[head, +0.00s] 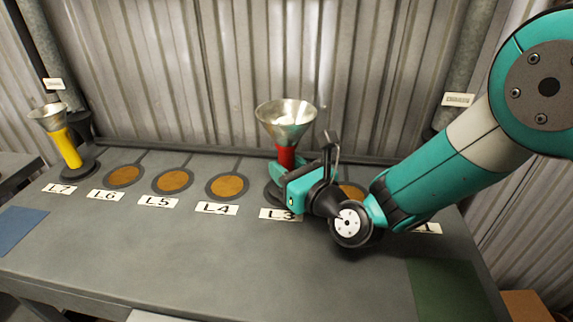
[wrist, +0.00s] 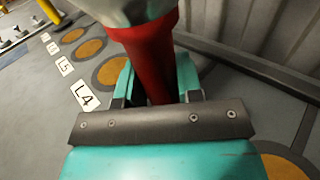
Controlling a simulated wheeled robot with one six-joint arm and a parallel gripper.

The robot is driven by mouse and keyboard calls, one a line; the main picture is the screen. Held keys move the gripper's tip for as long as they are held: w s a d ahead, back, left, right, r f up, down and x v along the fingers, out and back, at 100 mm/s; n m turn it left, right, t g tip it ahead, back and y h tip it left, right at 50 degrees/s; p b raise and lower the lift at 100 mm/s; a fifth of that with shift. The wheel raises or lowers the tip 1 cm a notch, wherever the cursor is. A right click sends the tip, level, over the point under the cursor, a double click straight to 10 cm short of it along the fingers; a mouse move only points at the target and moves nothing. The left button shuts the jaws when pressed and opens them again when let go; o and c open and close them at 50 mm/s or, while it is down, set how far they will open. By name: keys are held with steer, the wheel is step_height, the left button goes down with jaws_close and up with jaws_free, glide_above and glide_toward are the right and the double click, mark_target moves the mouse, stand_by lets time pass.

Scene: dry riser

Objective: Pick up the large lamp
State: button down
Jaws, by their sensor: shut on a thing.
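A lamp with a red stem (head: 287,157) and a wide silvery funnel head (head: 286,118) stands upright at the spot labelled L3. My gripper (head: 281,173) is shut on the red stem, below the head. In the wrist view the red stem (wrist: 152,58) sits between my two teal fingers, and the head is cut off at the top. The lamp's dark base is mostly hidden behind my gripper; I cannot tell whether it touches the bench. A second lamp with a yellow stem (head: 66,146) and a smaller-looking funnel head stands on a dark base at L7.
The grey bench (head: 150,250) carries a row of orange discs and label plates, with bare discs at L4 (head: 227,186), L5 (head: 172,181) and L6 (head: 124,176). A corrugated wall rises close behind. A blue patch (head: 18,228) and a green patch (head: 455,288) mark the bench sides.

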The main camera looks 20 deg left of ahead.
step_height(320, 180, up, 20)
steer(key=p, duration=0.5)
steer(key=shift+r, duration=0.1)
steer(key=shift+a, duration=0.1)
